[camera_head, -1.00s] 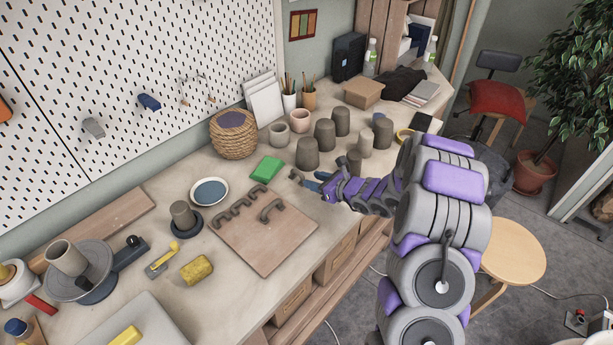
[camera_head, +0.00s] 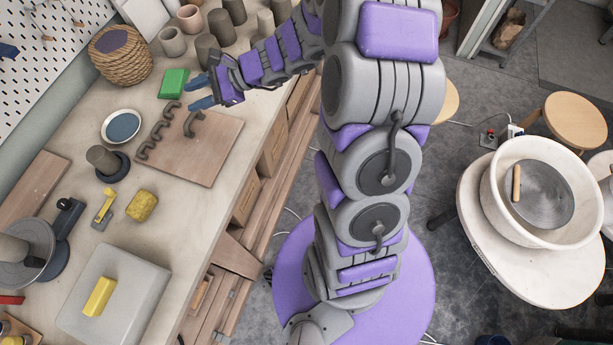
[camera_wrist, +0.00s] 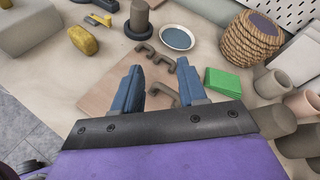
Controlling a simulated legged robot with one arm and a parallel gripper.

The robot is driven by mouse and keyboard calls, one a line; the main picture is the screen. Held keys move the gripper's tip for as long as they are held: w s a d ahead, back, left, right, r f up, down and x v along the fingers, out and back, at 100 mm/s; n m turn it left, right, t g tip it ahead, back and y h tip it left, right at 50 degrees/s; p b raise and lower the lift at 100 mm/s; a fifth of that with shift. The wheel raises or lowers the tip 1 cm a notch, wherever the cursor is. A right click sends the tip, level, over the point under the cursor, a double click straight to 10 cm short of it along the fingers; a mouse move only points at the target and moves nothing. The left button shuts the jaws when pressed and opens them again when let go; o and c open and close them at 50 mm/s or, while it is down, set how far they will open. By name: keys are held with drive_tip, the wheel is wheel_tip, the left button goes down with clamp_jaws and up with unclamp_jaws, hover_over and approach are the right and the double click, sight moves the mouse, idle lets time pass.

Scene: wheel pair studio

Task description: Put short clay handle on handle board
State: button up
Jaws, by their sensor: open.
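The wooden handle board (camera_head: 195,160) lies on the workbench, also seen in the wrist view (camera_wrist: 105,92). Several dark grey-brown clay handles lie in a row along its left edge, such as one in the head view (camera_head: 158,131) and one in the wrist view (camera_wrist: 144,51). Another arched handle (camera_head: 193,122) lies apart from the row, toward the board's far end; I cannot tell which handle is the short one. My gripper (camera_head: 196,92) is open and empty, above the bench by the far end. In the wrist view this handle (camera_wrist: 163,91) shows between the blue fingers, partly hidden.
A green block (camera_head: 173,83) lies just beyond the board. Grey clay cups (camera_head: 221,27) crowd the bench behind my gripper.

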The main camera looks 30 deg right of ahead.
drive_tip(key=s+a+r+n+g+h, duration=0.1)
drive_tip(key=s+a+r+n+g, duration=0.2)
drive_tip(key=s+n, duration=0.5)
drive_tip(key=s+a+r+n+g+h, duration=0.2)
drive_tip(key=s+a+n+g, duration=0.15)
drive_tip(key=s, duration=0.75)
drive_tip(key=s+d+n+g+h, duration=0.2)
drive_tip(key=s+d+n+h, duration=0.2)
drive_tip(key=s, duration=0.5)
drive_tip(key=shift+s, duration=0.15)
drive_tip(key=shift+o, duration=0.7)
drive_tip(key=s+d+r+n+h, duration=0.1)
drive_tip(key=s+d+n+h, duration=0.2)
drive_tip(key=s+d+h, duration=0.2)
drive_tip(key=s+d, duration=0.2)
drive_tip(key=d, duration=0.2)
drive_tip(key=shift+n+t, duration=0.25)
drive_tip(key=shift+c, duration=0.6)
